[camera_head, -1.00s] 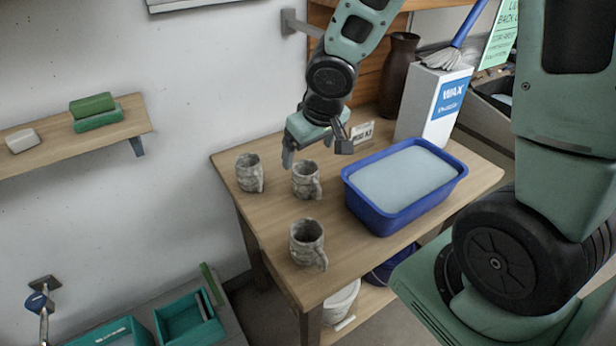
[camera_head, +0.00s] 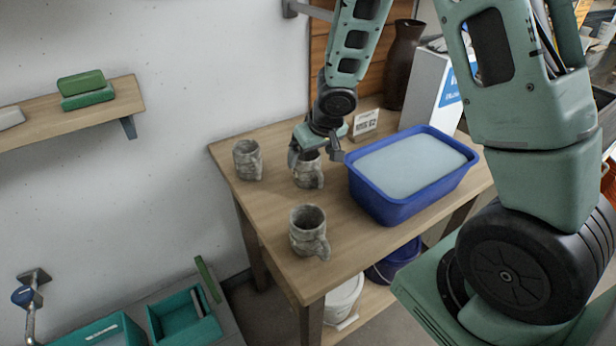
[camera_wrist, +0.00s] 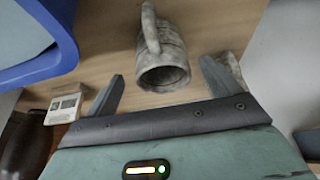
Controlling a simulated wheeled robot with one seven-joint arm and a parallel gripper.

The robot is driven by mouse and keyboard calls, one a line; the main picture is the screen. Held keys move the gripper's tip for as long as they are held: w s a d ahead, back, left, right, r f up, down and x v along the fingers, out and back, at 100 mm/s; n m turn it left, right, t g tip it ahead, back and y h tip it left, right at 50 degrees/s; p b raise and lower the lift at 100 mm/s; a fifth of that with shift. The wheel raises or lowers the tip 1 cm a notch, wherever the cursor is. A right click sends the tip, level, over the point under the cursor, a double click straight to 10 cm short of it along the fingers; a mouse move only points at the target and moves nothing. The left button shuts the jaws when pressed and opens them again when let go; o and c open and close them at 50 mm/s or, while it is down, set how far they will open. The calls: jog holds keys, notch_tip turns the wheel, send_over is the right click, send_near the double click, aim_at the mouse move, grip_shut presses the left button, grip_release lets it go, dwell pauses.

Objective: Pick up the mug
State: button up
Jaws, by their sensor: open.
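Three grey, stone-textured mugs stand upright on the wooden table: a back-left mug (camera_head: 247,160), a middle mug (camera_head: 309,175) and a front mug (camera_head: 308,232). My gripper (camera_head: 315,157) is open and empty, just over the middle mug, and hides part of its rim. In the wrist view the middle mug (camera_wrist: 165,60) lies between and ahead of the two fingers, its handle pointing away from my gripper (camera_wrist: 162,75). Another mug (camera_wrist: 231,66) shows partly behind the right finger. I cannot tell whether a finger touches the middle mug.
A blue tub (camera_head: 385,207) of pale glaze stands right of the middle mug. A small sign card (camera_head: 365,123), a dark vase (camera_head: 404,65) and a white box (camera_head: 432,92) stand at the back. Bare tabletop (camera_head: 268,208) lies between the back-left and front mugs.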

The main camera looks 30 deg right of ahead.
aim_at(307, 175)
jog(key=b+x, duration=0.1)
jog(key=x, duration=0.4)
jog(key=shift+w+a+b, duration=0.1)
jog(key=shift+w+b, duration=0.1)
jog(key=shift+b, duration=0.1)
jog(key=c, duration=1.3)
